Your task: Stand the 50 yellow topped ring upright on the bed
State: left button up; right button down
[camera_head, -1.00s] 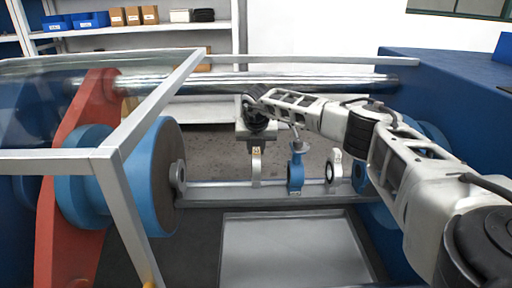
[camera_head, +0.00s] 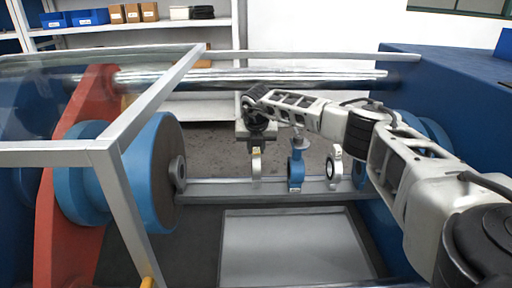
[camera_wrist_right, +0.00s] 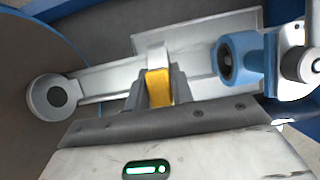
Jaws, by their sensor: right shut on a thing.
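The yellow topped ring, pale with a yellow top (camera_wrist_right: 159,88), is between the fingers of my right gripper (camera_wrist_right: 158,92), which is shut on its top. In the head view the ring (camera_head: 256,168) hangs upright below the right gripper (camera_head: 256,146), at the grey bed rail (camera_head: 230,187). I cannot tell whether its foot touches the bed. The gripper and wrist partly hide its top in the head view. My left gripper is not in view.
To the right along the bed stand a blue valve (camera_head: 296,170), a pale ring (camera_head: 334,168) and another blue part (camera_head: 359,174). A large blue flange (camera_head: 150,175) with a grey hub stands left. A metal frame (camera_head: 120,195) crosses the left side. A grey tray (camera_head: 290,250) lies in front.

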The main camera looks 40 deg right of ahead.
jog(key=shift+f+b, duration=0.4)
jog(key=shift+f, duration=0.75)
dwell(2.2)
jog(key=c, duration=1.7)
grip_release()
jog(key=shift+o, duration=0.7)
jog(key=o, duration=0.5)
jog(key=shift+o, duration=0.2)
jog(key=shift+f, duration=0.1)
jog(key=v, duration=1.6)
jog(key=shift+p, duration=0.45)
